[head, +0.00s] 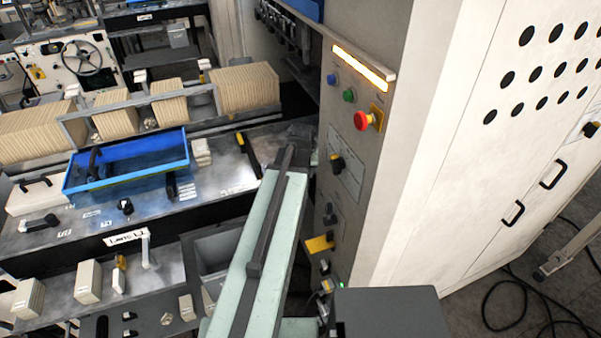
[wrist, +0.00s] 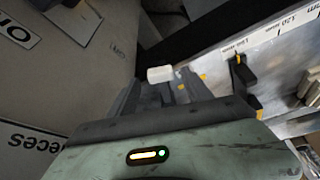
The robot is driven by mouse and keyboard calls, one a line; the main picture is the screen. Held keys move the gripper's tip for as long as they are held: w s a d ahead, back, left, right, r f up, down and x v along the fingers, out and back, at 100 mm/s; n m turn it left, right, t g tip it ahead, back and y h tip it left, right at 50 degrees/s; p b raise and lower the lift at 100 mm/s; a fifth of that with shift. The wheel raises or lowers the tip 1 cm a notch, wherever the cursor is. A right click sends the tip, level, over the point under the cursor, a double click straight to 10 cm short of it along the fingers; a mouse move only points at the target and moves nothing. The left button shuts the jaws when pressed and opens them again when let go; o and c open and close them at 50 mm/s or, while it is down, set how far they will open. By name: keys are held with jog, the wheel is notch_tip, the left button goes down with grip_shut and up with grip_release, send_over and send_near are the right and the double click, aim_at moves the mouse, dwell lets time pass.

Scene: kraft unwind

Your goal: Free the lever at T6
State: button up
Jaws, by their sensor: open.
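My gripper (wrist: 160,88) is open in the wrist view, its two dark fingers pointing away from me. A pale, rounded block (wrist: 160,74) shows at the fingertips; I cannot tell whether it touches them or is the lever's end. A black lever-like part with yellow marks (wrist: 240,72) stands to the right of the fingers, apart from them. In the head view my gripper (head: 296,134) is at the far end of my arm, over the bench beside the control panel. A black, yellow-tipped handle (head: 247,152) lies to its left. No T6 label is readable, so I cannot tell which part is the lever.
The grey control panel (head: 348,175), with a red button (head: 366,121), stands close right of my arm. A blue tray (head: 130,175) sits on the steel bench (head: 225,172) to the left. Rows of cardboard-coloured pieces (head: 245,88) stand behind. A printed beige surface (wrist: 70,70) fills the wrist view's left.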

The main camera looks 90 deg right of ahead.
jog(key=p+v, duration=0.5)
jog(key=v, duration=0.2)
jog(key=shift+f, duration=0.1)
